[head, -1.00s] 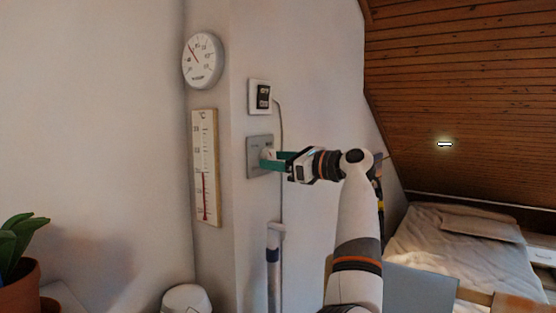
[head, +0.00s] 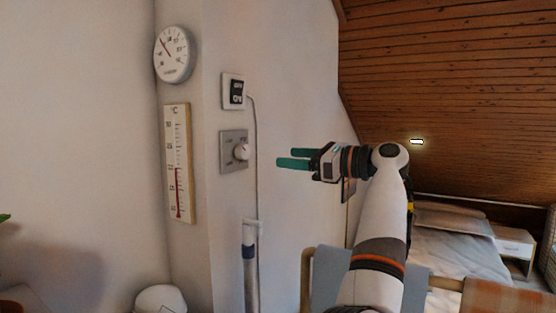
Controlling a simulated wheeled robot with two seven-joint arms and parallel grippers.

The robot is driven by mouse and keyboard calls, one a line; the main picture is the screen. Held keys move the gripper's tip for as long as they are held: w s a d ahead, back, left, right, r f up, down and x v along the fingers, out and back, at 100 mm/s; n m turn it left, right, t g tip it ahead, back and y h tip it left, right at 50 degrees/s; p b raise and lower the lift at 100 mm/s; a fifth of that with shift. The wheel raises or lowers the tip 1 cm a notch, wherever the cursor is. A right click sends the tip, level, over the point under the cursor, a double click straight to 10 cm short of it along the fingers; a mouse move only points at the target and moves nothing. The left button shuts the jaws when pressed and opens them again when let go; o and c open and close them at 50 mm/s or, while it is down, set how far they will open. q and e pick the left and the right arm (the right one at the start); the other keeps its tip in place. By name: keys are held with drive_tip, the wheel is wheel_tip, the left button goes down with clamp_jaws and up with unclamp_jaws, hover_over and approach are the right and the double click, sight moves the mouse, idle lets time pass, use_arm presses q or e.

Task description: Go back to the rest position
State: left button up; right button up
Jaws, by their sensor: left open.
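My left gripper (head: 294,158) is in the middle of the head view, with its two teal fingers apart and nothing between them. The fingers point left toward the wall. A white switch plate (head: 233,91) with a dark ON-marked centre is above the knob plate. My right gripper does not show.
A round dial (head: 173,54) and a long thermometer (head: 178,163) hang on the wall at left. A pale pipe (head: 250,270) runs below the knob. A bed (head: 450,250) and white nightstand (head: 513,245) stand at the right under the sloped wooden ceiling (head: 440,70).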

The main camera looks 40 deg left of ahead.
use_arm(q)
drive_tip(key=shift+d, duration=0.4)
drive_tip(key=shift+r, duration=0.1)
